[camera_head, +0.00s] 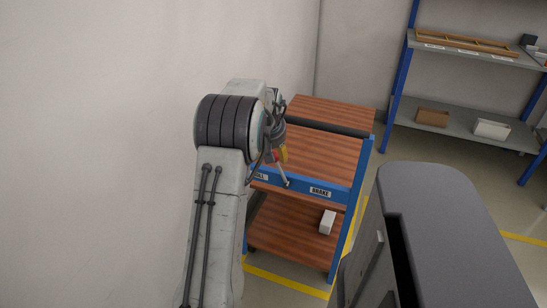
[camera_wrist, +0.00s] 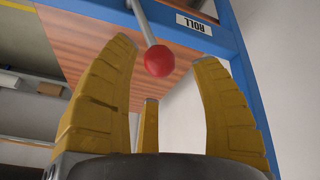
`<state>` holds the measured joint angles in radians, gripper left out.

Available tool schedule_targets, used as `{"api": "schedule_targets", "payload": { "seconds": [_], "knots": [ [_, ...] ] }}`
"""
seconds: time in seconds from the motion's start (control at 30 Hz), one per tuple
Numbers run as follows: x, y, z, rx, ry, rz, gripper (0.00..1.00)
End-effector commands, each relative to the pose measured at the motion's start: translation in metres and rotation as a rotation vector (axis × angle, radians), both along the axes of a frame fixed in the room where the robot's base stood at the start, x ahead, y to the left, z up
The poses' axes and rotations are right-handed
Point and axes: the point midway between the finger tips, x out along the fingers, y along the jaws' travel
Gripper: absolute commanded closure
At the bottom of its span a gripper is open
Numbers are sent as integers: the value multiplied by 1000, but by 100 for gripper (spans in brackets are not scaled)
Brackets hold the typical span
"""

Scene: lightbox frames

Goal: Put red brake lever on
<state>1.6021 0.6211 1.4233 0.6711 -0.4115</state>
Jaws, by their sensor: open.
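The brake lever is a grey metal rod with a red ball knob (camera_wrist: 159,61), seen up close in the wrist view. In the head view its rod (camera_head: 282,175) rises from the cart's blue front rail, leaning left toward the ROLL label and away from the BRAKE label. My gripper (camera_wrist: 155,62) is open, its yellow fingers spread on both sides of the knob, with a third finger below. The knob sits between the fingertips with gaps at both sides. In the head view my gripper (camera_head: 280,154) is at the lever's upper end and partly hides the knob.
The cart has wooden shelves (camera_head: 330,105) and a blue rail (camera_head: 335,185) with a BRAKE label (camera_head: 320,191) and a ROLL label (camera_wrist: 195,24). A white box (camera_head: 327,222) is on its lower shelf. A wall (camera_head: 90,120) stands close left; shelving (camera_head: 470,125) is at back right.

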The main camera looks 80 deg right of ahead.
Motion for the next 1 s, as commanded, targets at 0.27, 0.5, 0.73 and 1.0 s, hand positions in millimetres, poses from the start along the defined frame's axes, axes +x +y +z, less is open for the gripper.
{"api": "schedule_targets", "payload": {
  "seconds": [0.27, 0.5, 0.73, 1.0],
  "knots": [
    [-1, -12, -27, 0, 0, -1, 42],
    [-1, -16, -33, -2, 0, -1, 42],
    [-1, -16, -34, -1, 0, -1, 42],
    [-1, -16, -34, -1, 0, -1, 62]
  ]
}}
